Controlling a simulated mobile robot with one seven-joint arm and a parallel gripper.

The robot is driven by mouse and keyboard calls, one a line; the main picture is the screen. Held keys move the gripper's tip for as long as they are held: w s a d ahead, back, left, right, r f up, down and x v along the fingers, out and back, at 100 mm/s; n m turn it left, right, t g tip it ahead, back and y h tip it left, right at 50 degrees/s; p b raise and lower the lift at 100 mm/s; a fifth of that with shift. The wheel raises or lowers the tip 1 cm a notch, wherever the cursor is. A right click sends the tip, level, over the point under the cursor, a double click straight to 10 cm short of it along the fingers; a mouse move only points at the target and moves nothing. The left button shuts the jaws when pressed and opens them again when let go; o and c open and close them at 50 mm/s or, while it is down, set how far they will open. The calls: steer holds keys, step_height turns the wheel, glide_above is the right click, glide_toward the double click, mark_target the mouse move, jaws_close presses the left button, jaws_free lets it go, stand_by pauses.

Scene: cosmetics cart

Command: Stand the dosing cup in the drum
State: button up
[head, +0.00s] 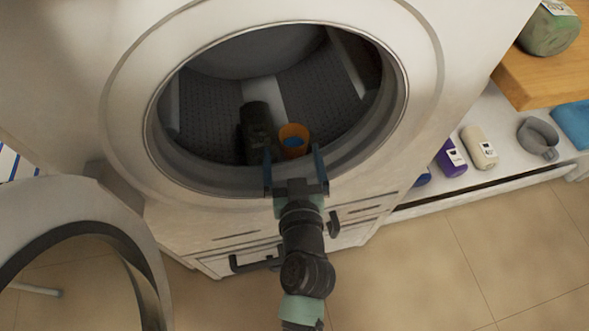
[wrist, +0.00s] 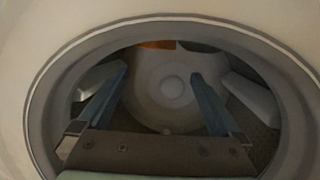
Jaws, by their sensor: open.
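The dosing cup, an orange cup (head: 293,140), appears upright with its open top facing up. It is inside the drum (head: 310,100), low near the front of the opening. My gripper (head: 293,155) is open at the lower rim of the opening, its two blue fingers spread. In the head view the cup shows just beyond and between the fingertips; no contact is clear. In the wrist view my gripper (wrist: 158,76) points into the drum with nothing between its fingers. A strip of orange, likely the cup (wrist: 157,44), shows at the top edge of the opening, mostly hidden.
A dark, roughly cylindrical thing (head: 257,132) is in the drum just left of the cup. The round door (head: 75,215) hangs open at left. Purple (head: 451,159) and cream (head: 480,147) containers are on a low white shelf at right. The floor at lower right is clear.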

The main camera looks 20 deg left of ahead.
steer(key=shift+v, duration=2.3)
